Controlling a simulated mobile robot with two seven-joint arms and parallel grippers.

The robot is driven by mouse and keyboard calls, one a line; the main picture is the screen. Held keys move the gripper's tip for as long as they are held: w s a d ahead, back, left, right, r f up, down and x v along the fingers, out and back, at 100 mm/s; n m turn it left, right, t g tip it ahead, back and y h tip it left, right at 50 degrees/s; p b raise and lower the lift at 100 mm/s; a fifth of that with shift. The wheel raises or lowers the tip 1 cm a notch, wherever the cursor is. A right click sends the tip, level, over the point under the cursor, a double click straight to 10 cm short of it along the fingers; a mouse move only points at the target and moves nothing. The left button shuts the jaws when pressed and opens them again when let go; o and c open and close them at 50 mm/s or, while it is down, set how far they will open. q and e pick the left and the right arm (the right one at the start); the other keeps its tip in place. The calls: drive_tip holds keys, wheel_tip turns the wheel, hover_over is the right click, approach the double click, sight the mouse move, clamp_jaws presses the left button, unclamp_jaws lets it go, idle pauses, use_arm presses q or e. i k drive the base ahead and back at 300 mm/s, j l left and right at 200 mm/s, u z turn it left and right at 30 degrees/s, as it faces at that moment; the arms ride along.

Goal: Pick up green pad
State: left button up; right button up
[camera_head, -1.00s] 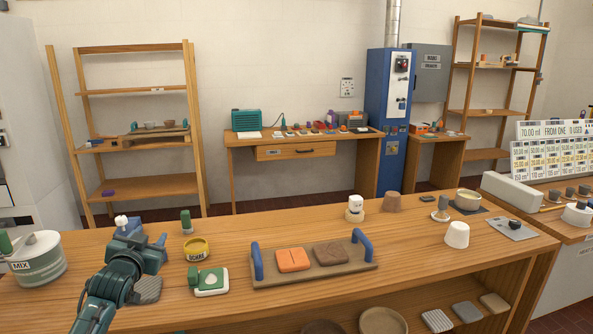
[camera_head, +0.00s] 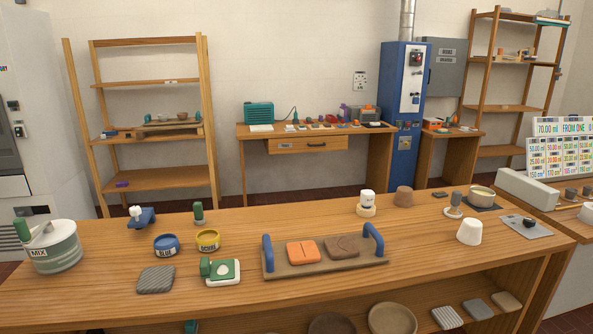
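I cannot tell for sure which of these is the green pad. Neither of my grippers shows clearly in the head view. A small teal fragment shows at the bottom edge, below the bench front, too little to identify.
Around the pads stand a blue tin (camera_head: 166,245), a yellow tin (camera_head: 208,241), a MIX pot (camera_head: 52,247), a blue tool with white top (camera_head: 141,217) and a small green-topped piece (camera_head: 199,213). A blue-handled tray (camera_head: 325,268) holds orange and brown blocks. The bench's front left is bare.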

sight(199, 219)
drive_tip(key=i+j, duration=0.1)
drive_tip(key=j, duration=0.45)
drive_tip(key=i+j, duration=0.1)
drive_tip(key=j, duration=0.45)
drive_tip(key=j+z, duration=0.25)
drive_tip(key=j, duration=0.2)
drive_tip(key=j+z, duration=0.3)
drive_tip(key=j, duration=0.15)
